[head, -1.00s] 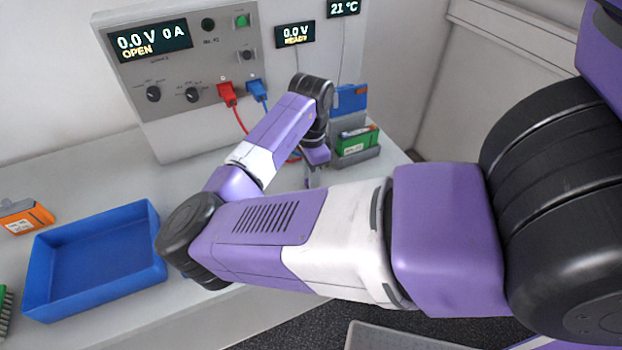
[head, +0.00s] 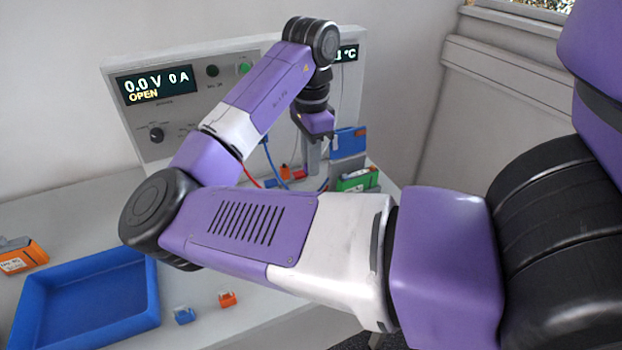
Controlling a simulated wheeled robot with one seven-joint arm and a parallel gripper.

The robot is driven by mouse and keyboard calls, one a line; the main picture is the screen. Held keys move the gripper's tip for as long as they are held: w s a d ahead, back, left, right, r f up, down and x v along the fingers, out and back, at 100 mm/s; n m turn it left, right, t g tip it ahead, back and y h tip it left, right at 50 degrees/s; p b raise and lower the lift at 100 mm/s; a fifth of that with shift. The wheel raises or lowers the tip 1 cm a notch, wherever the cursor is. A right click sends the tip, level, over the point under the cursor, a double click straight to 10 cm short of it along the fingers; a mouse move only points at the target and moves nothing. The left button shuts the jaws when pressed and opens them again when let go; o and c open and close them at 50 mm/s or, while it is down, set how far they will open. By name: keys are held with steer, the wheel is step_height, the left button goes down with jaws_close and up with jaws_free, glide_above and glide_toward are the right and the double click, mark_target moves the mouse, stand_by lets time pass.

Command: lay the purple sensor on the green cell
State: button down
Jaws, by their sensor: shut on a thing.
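The green cell (head: 357,180) stands in a grey holder at the back right of the bench, in the head view. My gripper (head: 311,170) points down just left of the holder, beside the green cell and apart from it in the picture. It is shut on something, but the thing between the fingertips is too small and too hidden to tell. I cannot make out the purple sensor anywhere.
A blue cell (head: 348,141) stands behind the green one. Red (head: 299,174) and orange (head: 285,172) pieces and leads lie near my gripper. A blue tray (head: 85,262), an orange cell (head: 22,256) and small blue (head: 184,315) and orange (head: 227,299) clips are front left.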

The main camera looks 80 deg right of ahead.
steer(key=shift+r, duration=0.7)
steer(key=shift+s+d+r, duration=0.1)
steer(key=shift+s+d, duration=0.05)
steer(key=shift+s, duration=0.1)
steer(key=s+d+f+p, duration=0.1)
steer(key=s+d+p, duration=0.1)
steer(key=s+d, duration=0.1)
steer(key=s+d+f+p, duration=0.1)
steer(key=s+d+p, duration=0.1)
steer(key=d, duration=0.4)
steer(key=s+d+f+p, duration=0.1)
steer(key=s+d+p, duration=0.1)
steer(key=s+d, duration=0.2)
steer(key=shift+s+d+f, duration=0.15)
steer(key=shift+f, duration=0.25)
steer(key=shift+f+b, duration=2.6)
steer(key=shift+f, duration=0.2)
